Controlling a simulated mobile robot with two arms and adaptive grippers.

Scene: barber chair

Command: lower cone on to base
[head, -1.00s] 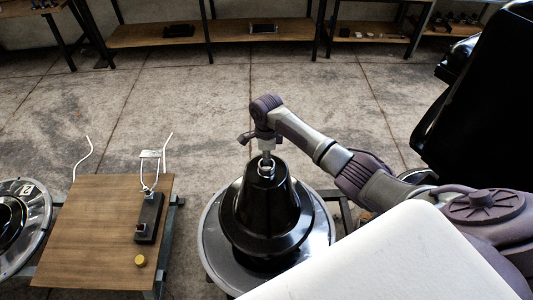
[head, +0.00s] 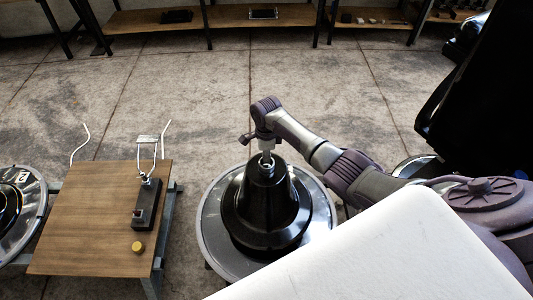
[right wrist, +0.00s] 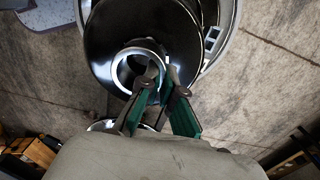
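The glossy black cone (head: 262,205) has a narrow neck with a silver ring at its top. It stands upright over the round grey base (head: 213,240), roughly centred on it; I cannot tell whether its lower edge touches. My right gripper (head: 267,158) points down at the neck. In the right wrist view, the green-backed fingers of that gripper (right wrist: 161,76) straddle the rim of the silver ring (right wrist: 121,72), one inside and one outside, closed on it. The base shows there as a pale rim behind the cone. My left gripper is not in view.
Another round metal base (head: 30,215) is at the far left. A black chair (head: 480,100) stands right. The floor behind is open.

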